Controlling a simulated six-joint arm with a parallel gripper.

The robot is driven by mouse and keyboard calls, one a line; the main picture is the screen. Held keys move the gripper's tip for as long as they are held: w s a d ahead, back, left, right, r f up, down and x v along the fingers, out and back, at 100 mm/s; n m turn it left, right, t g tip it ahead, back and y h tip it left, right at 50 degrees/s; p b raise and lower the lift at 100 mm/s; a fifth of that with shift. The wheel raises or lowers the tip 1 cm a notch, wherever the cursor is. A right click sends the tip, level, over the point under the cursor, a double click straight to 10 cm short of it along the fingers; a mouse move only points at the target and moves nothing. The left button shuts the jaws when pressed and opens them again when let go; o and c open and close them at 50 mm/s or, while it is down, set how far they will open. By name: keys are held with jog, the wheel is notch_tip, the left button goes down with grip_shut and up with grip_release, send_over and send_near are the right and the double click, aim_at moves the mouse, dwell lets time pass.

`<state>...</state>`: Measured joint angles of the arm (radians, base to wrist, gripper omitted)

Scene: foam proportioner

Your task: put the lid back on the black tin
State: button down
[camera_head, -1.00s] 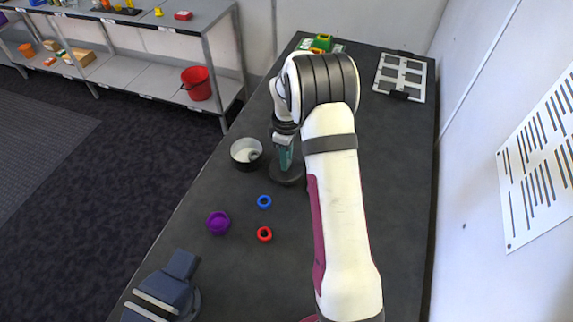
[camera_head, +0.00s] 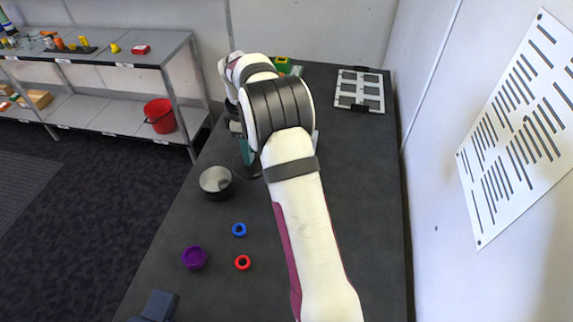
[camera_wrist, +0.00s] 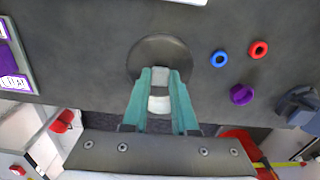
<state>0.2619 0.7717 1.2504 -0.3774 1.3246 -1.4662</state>
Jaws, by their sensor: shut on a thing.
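The black tin (camera_head: 217,188) stands open on the table, its pale inside showing, left of and nearer than my gripper in the head view. My gripper (camera_head: 247,162) points down, shut on the lid (camera_head: 250,173), a dark round disc. In the wrist view the lid (camera_wrist: 160,45) lies across the fingertips (camera_wrist: 160,75), with a pale grip piece between them. A bright patch of the tin's inside (camera_wrist: 159,105) shows between the fingers; the fingers hide the rest. The lid is beside the tin, apart from it, and seems raised off the table.
A blue ring (camera_head: 239,229), a red ring (camera_head: 242,262) and a purple piece (camera_head: 194,258) lie on the nearer table. A grey framed panel (camera_head: 360,90) lies at the far right; a green thing (camera_head: 282,65) is at the far end. The table's right side is clear.

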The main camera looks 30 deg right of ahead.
jog(key=w+a, duration=0.6)
jog(key=a, duration=0.3)
jog(key=shift+d+f, duration=0.2)
jog(key=shift+f, duration=2.9)
jog(key=shift+f, duration=0.15)
jog(key=shift+c, duration=0.7)
grip_release()
notch_tip(320, 180, up, 7)
